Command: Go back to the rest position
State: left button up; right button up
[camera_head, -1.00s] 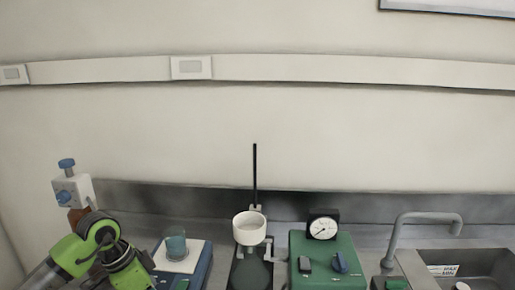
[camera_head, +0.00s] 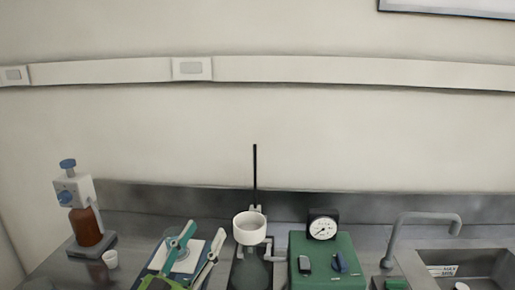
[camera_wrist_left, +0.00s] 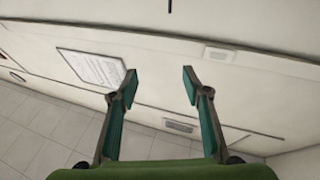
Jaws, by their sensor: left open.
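My left gripper (camera_head: 203,238) is at the lower left of the head view, over the blue device with a white top plate (camera_head: 207,247). Its two green-and-grey fingers are spread apart. Whether a beaker stands behind the fingers is hard to tell. In the left wrist view the open gripper (camera_wrist_left: 160,76) has nothing between its fingertips; wall and floor tiles show beyond it. My right gripper is not in view.
A white bowl on a stand (camera_head: 249,228), a green box with a dial gauge (camera_head: 325,262) and a sink with tap (camera_head: 470,262) are to the right.

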pick_arm(q)
jog(key=s+a+f+n+g+y, duration=0.3)
jog(key=a+f+y, duration=0.25)
jog(key=f, duration=0.45)
jog(key=s+a+f+n+g+y, duration=0.35)
jog(key=a+f, duration=0.25)
jog(key=f, duration=0.4)
jog(key=s+d+f+m+g+h, duration=0.1)
jog(key=s+f+m+g, duration=0.1)
jog(key=s+f+g, duration=0.65)
jog(key=s+d+f+m+g, duration=0.25)
jog(key=s+f, duration=0.35)
jog(key=s, duration=0.8)
notch_tip(320, 180, down, 25)
jog(key=s, duration=0.2)
jog(key=s+a+f+g, duration=0.1)
jog(key=s+f, duration=0.7)
jog(key=s+a+f+g, duration=0.1)
jog(key=s+a+f, duration=0.1)
jog(key=s+f, duration=0.6)
jog(key=shift+s+a+f, duration=0.3)
jog(key=shift+s+f, duration=0.05)
jog(key=shift+f, duration=0.15)
